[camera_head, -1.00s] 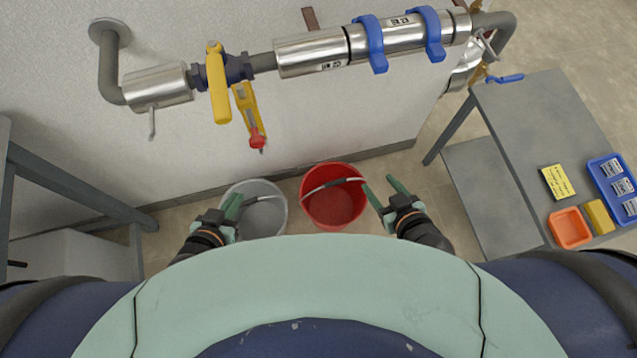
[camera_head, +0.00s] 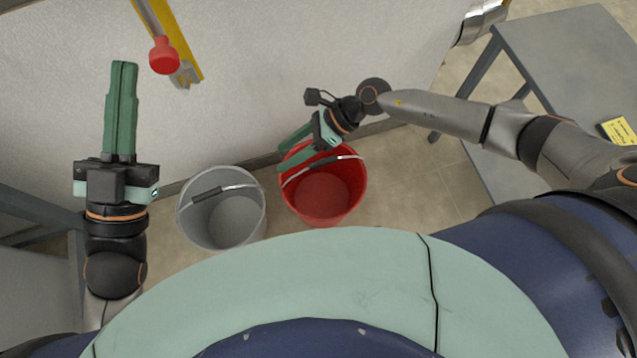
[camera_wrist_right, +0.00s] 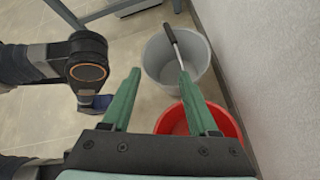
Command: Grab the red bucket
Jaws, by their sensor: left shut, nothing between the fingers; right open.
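The red bucket (camera_head: 325,196) stands on the floor by the wall, with its handle (camera_head: 330,163) lying across the opening. My right gripper (camera_head: 282,155) is open and empty above the bucket's far left rim, its fingers pointing left. In the right wrist view the open fingers (camera_wrist_right: 157,92) show, with part of the red bucket (camera_wrist_right: 228,125) below and behind the right finger. Contact with the bucket cannot be made out. My left gripper (camera_head: 124,66) is shut and empty, pointing up the picture at the left, apart from the bucket.
A grey bucket (camera_head: 190,218) stands just left of the red one; it also shows in the right wrist view (camera_wrist_right: 160,60). A grey table (camera_head: 570,50) stands at right. The wall (camera_head: 270,60) is close behind.

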